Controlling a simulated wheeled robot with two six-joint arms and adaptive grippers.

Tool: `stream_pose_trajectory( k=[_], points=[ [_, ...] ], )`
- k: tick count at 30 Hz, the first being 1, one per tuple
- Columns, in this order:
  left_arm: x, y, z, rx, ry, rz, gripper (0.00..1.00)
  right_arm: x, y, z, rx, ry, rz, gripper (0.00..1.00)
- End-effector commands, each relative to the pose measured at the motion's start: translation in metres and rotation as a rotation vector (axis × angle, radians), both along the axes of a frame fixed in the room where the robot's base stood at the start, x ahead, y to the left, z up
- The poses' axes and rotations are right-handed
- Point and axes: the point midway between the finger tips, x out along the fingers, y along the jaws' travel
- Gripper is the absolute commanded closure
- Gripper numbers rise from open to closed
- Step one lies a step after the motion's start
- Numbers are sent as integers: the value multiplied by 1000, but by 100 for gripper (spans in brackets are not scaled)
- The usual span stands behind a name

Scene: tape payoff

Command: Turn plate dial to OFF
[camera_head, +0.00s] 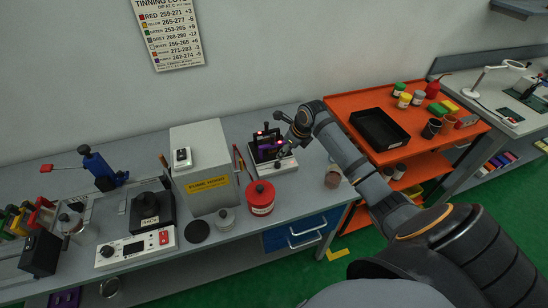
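A white control box (137,247) stands at the front left of the grey bench, with a round black knob (107,251), a small dark display and a red switch (163,238). A dark, square plate-like unit (150,212) with a round piece on top sits just behind it. I cannot tell which knob is the plate dial, nor read its setting. My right gripper (286,147) is far to the right of the box, beside a black device with purple lights (266,146); its fingers are small and unclear. My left gripper is not in view.
A grey cabinet (205,180) with a yellow label stands mid-bench. A red canister (261,198), a grey lidded pot (225,219) and a black disc (197,231) stand near the front edge. An orange cart (355,107) with a black tray is at the right.

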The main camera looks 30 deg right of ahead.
Motion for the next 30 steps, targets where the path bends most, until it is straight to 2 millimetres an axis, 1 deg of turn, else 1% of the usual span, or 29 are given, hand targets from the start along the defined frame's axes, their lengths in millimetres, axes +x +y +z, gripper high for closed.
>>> stream_pose_trajectory(
  k=[1,3,6,7,8,10,11,15,18,21,26,27,30],
  points=[
    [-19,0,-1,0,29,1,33,2,1,-4,1,1,-2,54],
    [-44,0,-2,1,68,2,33,6,3,-15,4,2,0,54],
    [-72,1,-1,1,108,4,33,14,5,-35,4,3,-1,54],
    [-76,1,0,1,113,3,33,16,6,-41,5,4,1,54],
    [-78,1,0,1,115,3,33,18,6,-47,3,3,0,54],
    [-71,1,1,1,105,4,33,24,7,-60,2,2,1,54],
    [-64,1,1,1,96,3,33,26,8,-66,2,3,1,54],
    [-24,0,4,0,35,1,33,34,9,-85,0,1,2,54],
    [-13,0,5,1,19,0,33,36,9,-92,-2,1,4,54],
    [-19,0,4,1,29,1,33,37,10,-95,-2,1,4,54],
    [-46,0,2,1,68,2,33,37,10,-95,-3,0,4,54],
    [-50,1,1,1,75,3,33,37,10,-95,-3,0,4,55],
    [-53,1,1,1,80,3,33,37,10,-95,-3,0,4,69]
  ],
)
